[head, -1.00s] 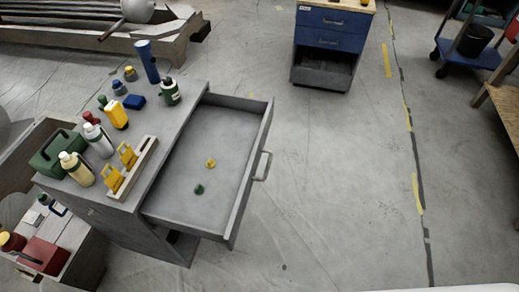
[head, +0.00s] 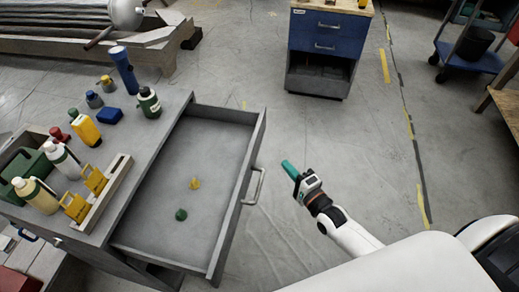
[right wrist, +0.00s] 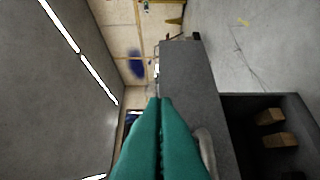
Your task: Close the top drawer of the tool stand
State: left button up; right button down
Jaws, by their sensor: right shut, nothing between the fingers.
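The grey tool stand (head: 160,122) is at the left in the head view. Its top drawer (head: 205,150) is pulled well out, with a small yellow piece (head: 195,184) and a small green piece (head: 181,214) lying inside. A bar handle (head: 256,187) is on the drawer front. My right gripper (head: 287,166) has teal fingers, shut and empty. It is just right of the handle in the head view, apparently apart from it. In the right wrist view the shut fingers (right wrist: 160,103) point toward a grey panel (right wrist: 190,75), likely the drawer front. My left gripper is not in view.
Bottles, a blue cylinder (head: 124,70) and a tray with yellow items (head: 95,180) stand on the stand's top. A blue cabinet (head: 328,35) is at the back and a blue cart (head: 468,56) at the far right. The floor right of the drawer is clear.

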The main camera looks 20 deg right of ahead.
send_near(256, 142)
jog(key=w+d, duration=0.2)
jog(key=w, duration=0.2)
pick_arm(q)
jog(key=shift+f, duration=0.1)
pick_arm(e)
jog(key=shift+w+a+r, duration=0.1)
jog(key=shift+w+a, duration=0.1)
jog(key=shift+a, duration=0.35)
jog(key=shift+w+a+r, duration=0.15)
jog(key=shift+w+a, duration=0.1)
jog(key=shift+a, duration=0.35)
jog(key=shift+w+a+r, duration=0.1)
jog(key=shift+w+a, duration=0.1)
jog(key=shift+a, duration=0.35)
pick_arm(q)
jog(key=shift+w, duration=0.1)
